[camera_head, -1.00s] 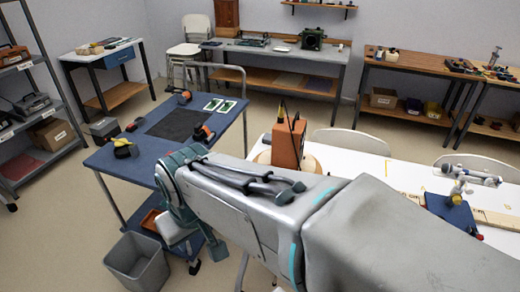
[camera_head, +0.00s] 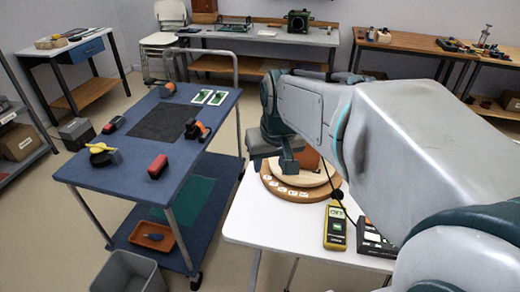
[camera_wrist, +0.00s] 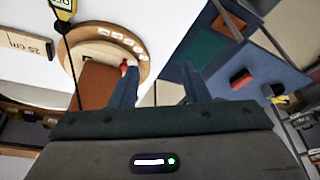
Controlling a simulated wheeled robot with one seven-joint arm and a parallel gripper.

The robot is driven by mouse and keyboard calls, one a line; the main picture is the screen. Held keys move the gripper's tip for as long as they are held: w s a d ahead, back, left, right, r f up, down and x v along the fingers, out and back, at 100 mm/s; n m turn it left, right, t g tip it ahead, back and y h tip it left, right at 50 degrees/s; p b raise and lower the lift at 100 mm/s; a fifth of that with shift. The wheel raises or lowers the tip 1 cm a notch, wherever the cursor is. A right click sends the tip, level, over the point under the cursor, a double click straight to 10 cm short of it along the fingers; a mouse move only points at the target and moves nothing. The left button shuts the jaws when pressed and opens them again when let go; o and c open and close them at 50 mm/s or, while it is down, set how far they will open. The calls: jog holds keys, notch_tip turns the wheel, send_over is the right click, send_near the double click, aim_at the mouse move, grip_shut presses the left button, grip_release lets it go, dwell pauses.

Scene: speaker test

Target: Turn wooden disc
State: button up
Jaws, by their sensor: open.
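The wooden disc (camera_head: 318,194) lies on the white table (camera_head: 262,220), with white labels along its rim. An orange-brown box-shaped speaker (camera_head: 307,158) stands on it, partly hidden behind my gripper (camera_head: 288,168). In the wrist view the disc (camera_wrist: 146,48) is at upper left, with the speaker (camera_wrist: 96,88) on it. My gripper (camera_wrist: 159,72) is open, with nothing held between its fingers. Its left finger overlaps the disc's edge beside the speaker in that view; its right finger shows over the floor and cart side. I cannot tell whether either touches the disc.
A yellow meter (camera_head: 335,228) and a black device (camera_head: 372,240) lie close to the disc. A blue cart (camera_head: 85,172) with tools and a red block (camera_head: 157,166) stands left of the table, across a narrow gap. A grey bin (camera_head: 128,275) is on the floor.

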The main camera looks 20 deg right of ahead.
jog(key=w+d+f+m+b, duration=0.1)
jog(key=w+d+f+b, duration=0.75)
jog(key=w+d, duration=0.25)
jog(key=shift+t+h, duration=0.4)
jog(key=b+x, duration=0.1)
jog(key=x, duration=0.3)
jog(key=b+x, duration=0.1)
jog(key=x, duration=0.3)
jog(key=b+x, duration=0.1)
jog(key=x, duration=0.4)
jog(key=shift+w+d+r, duration=0.15)
jog(key=shift+w+r, duration=0.05)
jog(key=shift+w, duration=0.05)
grip_shut()
